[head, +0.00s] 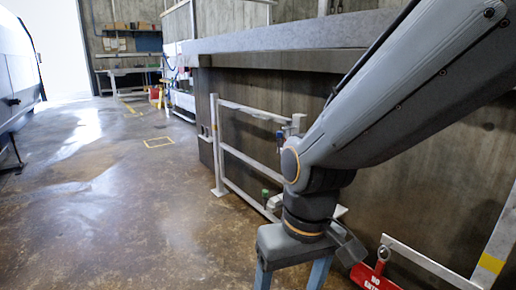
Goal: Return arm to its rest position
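My arm reaches in from the upper right of the head view and bends down at a wrist joint with orange rings. My gripper (293,277) hangs below the wrist, pointing down. Two blue-grey fingers show apart with a gap between them, and nothing shows in the gap. Their tips are cut off by the bottom edge of the picture. The gripper is in front of the railing and above the concrete floor.
A white metal railing (247,160) stands behind the wrist, beside a concrete wall (420,190). A red sign (372,278) hangs from a white barrier bar (425,262) at lower right. The brown floor (110,215) is open at left. A dark vehicle-like body (18,75) stands at far left.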

